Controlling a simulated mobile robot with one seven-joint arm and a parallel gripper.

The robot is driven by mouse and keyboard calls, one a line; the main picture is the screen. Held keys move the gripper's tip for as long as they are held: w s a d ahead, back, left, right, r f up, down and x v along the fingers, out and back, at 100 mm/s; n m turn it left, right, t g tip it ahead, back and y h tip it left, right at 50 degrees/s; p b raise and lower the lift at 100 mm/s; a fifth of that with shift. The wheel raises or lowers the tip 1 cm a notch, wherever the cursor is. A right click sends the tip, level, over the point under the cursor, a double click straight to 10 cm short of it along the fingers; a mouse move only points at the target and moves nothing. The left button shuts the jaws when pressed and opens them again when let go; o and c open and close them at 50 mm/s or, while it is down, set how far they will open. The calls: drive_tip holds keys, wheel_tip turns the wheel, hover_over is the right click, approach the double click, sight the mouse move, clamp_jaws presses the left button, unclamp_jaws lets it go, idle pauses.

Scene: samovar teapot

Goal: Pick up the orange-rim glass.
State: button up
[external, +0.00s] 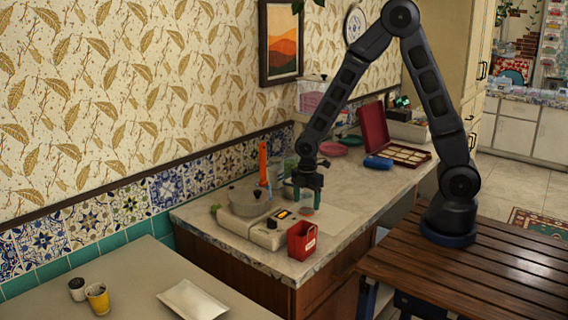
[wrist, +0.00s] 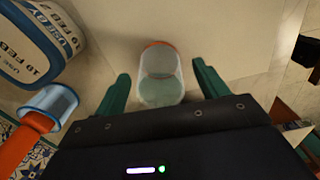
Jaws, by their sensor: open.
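The orange-rim glass (wrist: 160,75) stands between the two green fingers of my gripper (wrist: 160,90) in the wrist view. It is clear with an orange band at its rim, and there is a gap between it and each finger. In the external view the glass (external: 307,210) shows small on the counter just below my gripper (external: 306,194). My gripper points down and is open. Its fingers hide part of the glass in the external view.
A hot plate (external: 255,229) with a grey pot (external: 249,201) stands left of the glass. A red box (external: 301,240) stands in front. An orange-handled item (external: 263,163) rises behind the pot. A blue object (external: 378,163) and an open red case (external: 375,128) lie farther back.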

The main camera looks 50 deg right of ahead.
drive_tip(key=shift+f, duration=1.05)
drive_tip(key=shift+c, duration=0.4)
drive_tip(key=c, duration=1)
